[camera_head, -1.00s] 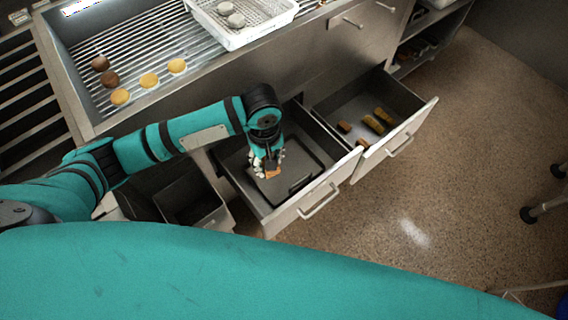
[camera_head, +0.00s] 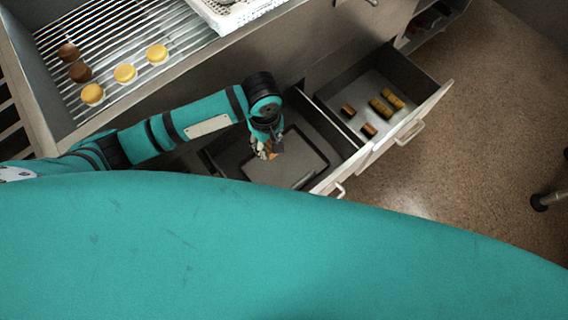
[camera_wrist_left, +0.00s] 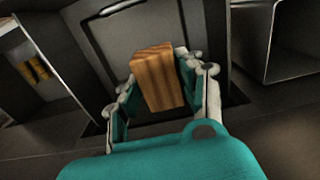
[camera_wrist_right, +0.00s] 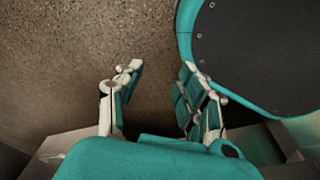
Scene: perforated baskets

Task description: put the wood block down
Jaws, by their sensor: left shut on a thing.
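The wood block (camera_wrist_left: 157,78) is brown with a striped grain and sits between the fingers of my left gripper (camera_wrist_left: 162,92) in the left wrist view. That gripper is shut on it. In the head view my left gripper (camera_head: 266,150) hangs over the open near drawer, above a dark tray (camera_head: 285,172) inside it. Only a small part of the block shows there, and I cannot tell its gap to the tray. My right gripper (camera_wrist_right: 155,95) shows in the right wrist view, open and empty, with the speckled floor beyond it.
A second open drawer (camera_head: 345,82) to the right holds several small brown and yellow blocks. A ribbed metal counter (camera_head: 110,35) at upper left carries several round brown and yellow pieces and a white perforated basket (camera_head: 238,14). Speckled floor (camera_head: 480,120) is open at the right.

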